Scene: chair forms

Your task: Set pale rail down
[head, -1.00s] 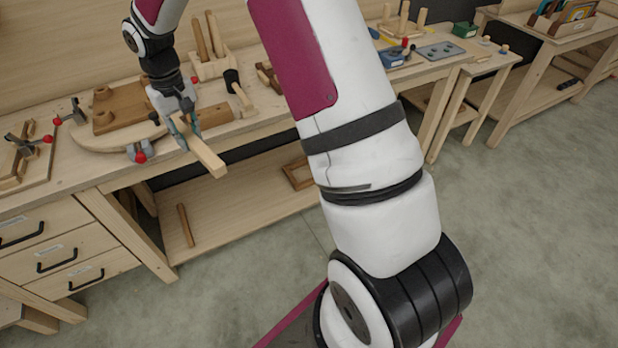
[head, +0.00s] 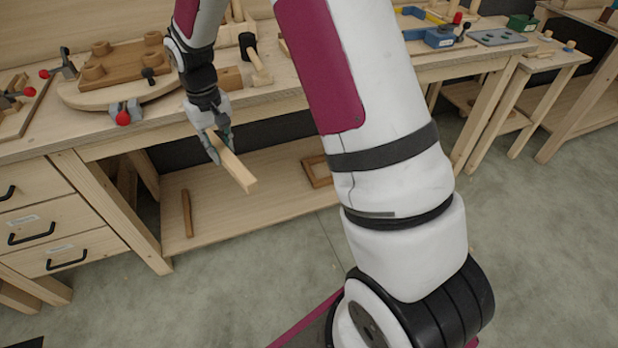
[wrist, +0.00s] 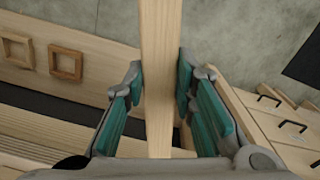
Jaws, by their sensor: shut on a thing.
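The pale rail (head: 233,165) is a light wooden bar held in my gripper (head: 219,146), in front of the workbench's front edge and above the lower shelf. It slants toward the lower right in the head view, its near end free in the air. In the wrist view the pale rail (wrist: 160,60) runs up the middle between the teal finger pads of my gripper (wrist: 160,95). My gripper is shut on it. The rail's other end is hidden by my gripper in the head view.
The lower shelf (head: 240,205) holds a brown bar (head: 187,213) and a small wooden frame (head: 317,171), with bare wood between them. The bench top (head: 60,140) carries a brown form on a rounded board, with red-knobbed clamps. Drawers (head: 40,225) stand at left.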

